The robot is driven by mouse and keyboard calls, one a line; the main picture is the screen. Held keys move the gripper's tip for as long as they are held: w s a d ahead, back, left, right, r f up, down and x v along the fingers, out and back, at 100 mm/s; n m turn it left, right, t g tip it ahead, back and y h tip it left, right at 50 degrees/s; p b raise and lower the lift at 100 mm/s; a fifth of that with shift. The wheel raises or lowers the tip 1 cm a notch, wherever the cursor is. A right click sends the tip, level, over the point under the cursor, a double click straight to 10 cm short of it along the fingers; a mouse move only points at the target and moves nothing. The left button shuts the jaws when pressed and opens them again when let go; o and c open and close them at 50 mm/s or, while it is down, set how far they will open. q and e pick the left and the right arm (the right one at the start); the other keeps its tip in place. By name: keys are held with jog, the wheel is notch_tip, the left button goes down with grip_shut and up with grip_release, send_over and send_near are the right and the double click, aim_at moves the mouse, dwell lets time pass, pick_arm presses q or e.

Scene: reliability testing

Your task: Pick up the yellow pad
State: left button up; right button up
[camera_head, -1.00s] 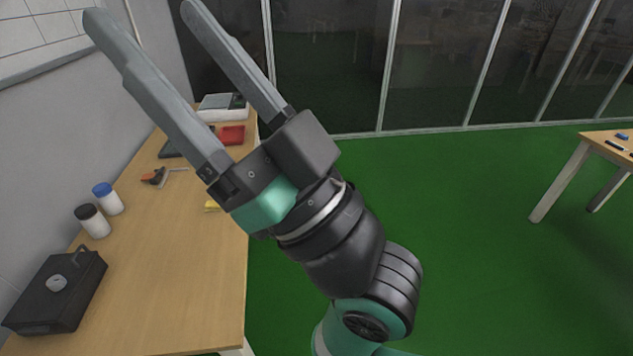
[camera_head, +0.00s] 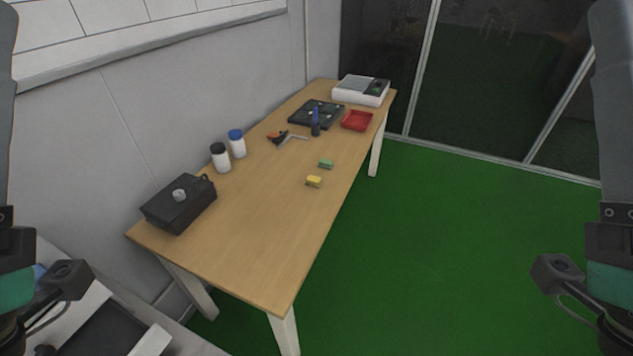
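The yellow pad (camera_head: 314,181) is a small block lying on the wooden table (camera_head: 250,245), near its right-hand long edge. A small green pad (camera_head: 326,164) lies just beyond it, apart from it.
A black box (camera_head: 180,205), two bottles (camera_head: 220,158) and an orange-and-grey tool (camera_head: 288,138) are along the wall side. A dark tray (camera_head: 316,113), red tray (camera_head: 357,121) and white device (camera_head: 361,91) stand at the far end. Tabletop around the pad is clear; green floor lies right.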

dwell(0.4)
pick_arm(q)
jog(key=o, duration=0.8)
